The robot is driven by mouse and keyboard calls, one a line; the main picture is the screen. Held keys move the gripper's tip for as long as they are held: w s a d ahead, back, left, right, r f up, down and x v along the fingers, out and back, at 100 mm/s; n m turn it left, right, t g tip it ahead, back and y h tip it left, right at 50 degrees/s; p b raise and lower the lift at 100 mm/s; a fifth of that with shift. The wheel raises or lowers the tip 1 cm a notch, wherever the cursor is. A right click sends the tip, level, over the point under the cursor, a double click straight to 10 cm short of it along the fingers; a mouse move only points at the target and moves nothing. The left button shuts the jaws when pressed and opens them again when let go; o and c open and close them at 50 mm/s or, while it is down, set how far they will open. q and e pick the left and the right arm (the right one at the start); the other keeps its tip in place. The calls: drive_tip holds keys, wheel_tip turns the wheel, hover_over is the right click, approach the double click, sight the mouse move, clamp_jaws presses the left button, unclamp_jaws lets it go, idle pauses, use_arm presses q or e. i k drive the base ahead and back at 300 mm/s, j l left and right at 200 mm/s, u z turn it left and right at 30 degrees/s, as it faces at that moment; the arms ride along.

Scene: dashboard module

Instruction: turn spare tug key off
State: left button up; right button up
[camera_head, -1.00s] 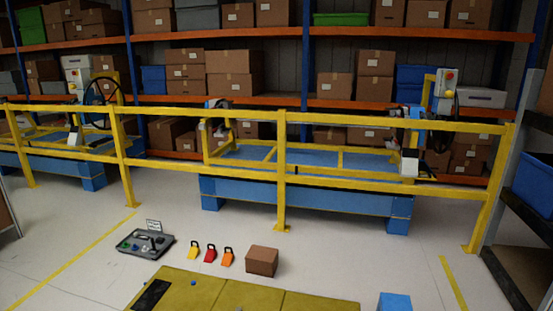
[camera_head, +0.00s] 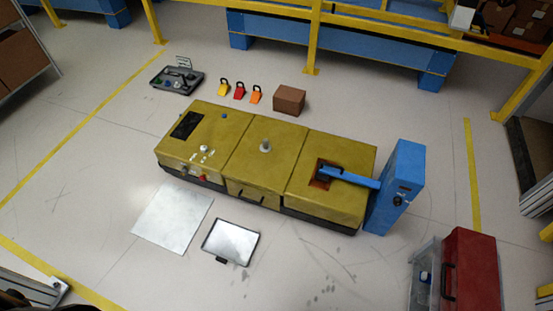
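A dark grey module (camera_head: 177,80) with small green and blue parts lies on the floor at the back left, with a small label sign (camera_head: 184,62) at its back edge. A yellow tug (camera_head: 262,160) lies across the middle, with small controls and a red part (camera_head: 203,178) on its left front. A key is too small to tell on either the module or the tug. Neither of my grippers can be made out.
A red toolbox (camera_head: 470,270) is front right. A pale sheet (camera_head: 173,216) and framed panel (camera_head: 231,242) lie in front.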

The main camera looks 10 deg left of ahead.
sight(185, 171)
drive_tip(key=u, duration=1.15)
drive_tip(key=i+j+u, duration=0.15)
drive_tip(key=i+j, duration=0.25)
drive_tip(key=j, duration=0.15)
